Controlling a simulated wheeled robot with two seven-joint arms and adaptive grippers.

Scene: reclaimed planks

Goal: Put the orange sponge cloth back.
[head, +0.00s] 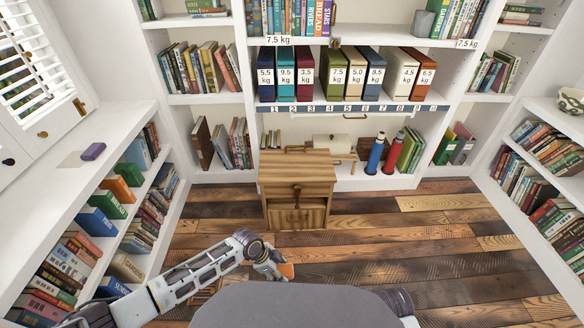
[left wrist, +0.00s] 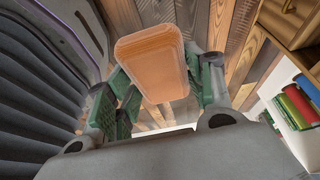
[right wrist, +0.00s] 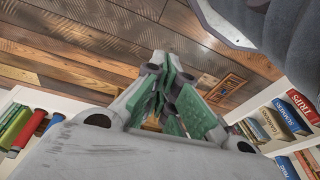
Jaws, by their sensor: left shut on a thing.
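The orange sponge cloth (left wrist: 150,62) is a rounded block between the green-padded fingers of my left gripper (left wrist: 165,90). In the head view the left gripper (head: 270,268) is low over the wooden floor, in front of the small wooden cabinet, shut on the orange sponge cloth (head: 286,270), which is partly hidden by the fingers. My right gripper (right wrist: 172,95) shows only in the right wrist view; its green-padded fingers are close together, with nothing seen between them.
A purple block (head: 93,151) and a pale flat patch (head: 70,159) are on the white left counter (head: 40,200). A wooden cabinet (head: 297,180) stands ahead, before shelves with numbered binders (head: 345,75) and two flasks (head: 375,153). The floor (head: 430,235) at right is clear.

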